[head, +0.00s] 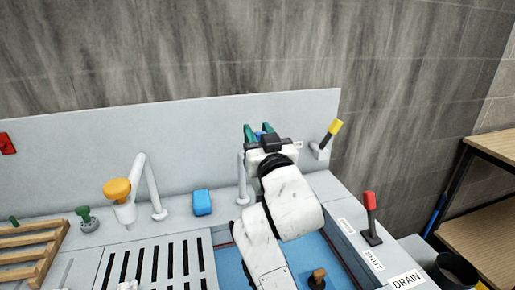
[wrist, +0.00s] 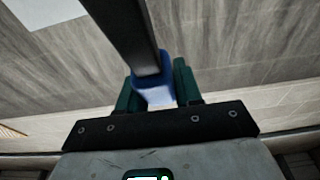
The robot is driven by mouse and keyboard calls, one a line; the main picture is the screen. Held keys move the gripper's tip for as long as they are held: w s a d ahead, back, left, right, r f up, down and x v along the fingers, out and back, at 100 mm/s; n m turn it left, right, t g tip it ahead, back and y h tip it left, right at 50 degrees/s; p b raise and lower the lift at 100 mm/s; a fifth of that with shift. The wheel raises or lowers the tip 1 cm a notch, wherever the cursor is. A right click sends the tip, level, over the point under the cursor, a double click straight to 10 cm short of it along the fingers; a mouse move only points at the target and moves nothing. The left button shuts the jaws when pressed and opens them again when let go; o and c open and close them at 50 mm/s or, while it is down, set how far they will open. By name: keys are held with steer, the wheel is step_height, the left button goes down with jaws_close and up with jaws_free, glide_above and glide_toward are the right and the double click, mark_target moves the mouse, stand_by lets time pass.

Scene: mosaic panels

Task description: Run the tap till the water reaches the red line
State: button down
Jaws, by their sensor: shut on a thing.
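My gripper (head: 258,134) has green fingers and is up at the back of the basin, in front of the grey back panel. It is shut on a blue part (wrist: 149,82), which sits between the green fingers in the wrist view; it seems to be the tap's handle. A grey tap post (head: 242,180) stands left of my arm, its upper part mostly hidden. The basin (head: 222,238) holds blue water (head: 230,268). A thin reddish line shows on its left inner wall; my arm hides much of the basin, so the water level against it is unclear.
A yellow-handled lever (head: 333,130) is right of my gripper, a red-handled lever (head: 370,205) on the right rim. A blue block (head: 202,203) and an orange-topped fixture (head: 117,190) stand left. A brown knob (head: 318,276) is in the basin. A wooden shelf (head: 490,215) stands right.

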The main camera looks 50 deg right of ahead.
steer(key=shift+s+a+t+h+b, duration=0.5)
steer(key=shift+s+t+b, duration=0.2)
steer(key=shift+b, duration=1.45)
steer(key=shift+s+a+r+t+b, duration=0.2)
steer(key=shift+s+r+t+b, duration=0.15)
steer(key=shift+b, duration=0.3)
steer(key=c, duration=0.8)
jaws_free()
steer(key=shift+c, duration=0.2)
steer(key=shift+s+a+f, duration=0.25)
steer(key=b+v, duration=0.2)
steer(key=v, duration=0.8)
steer(key=shift+w, duration=0.1)
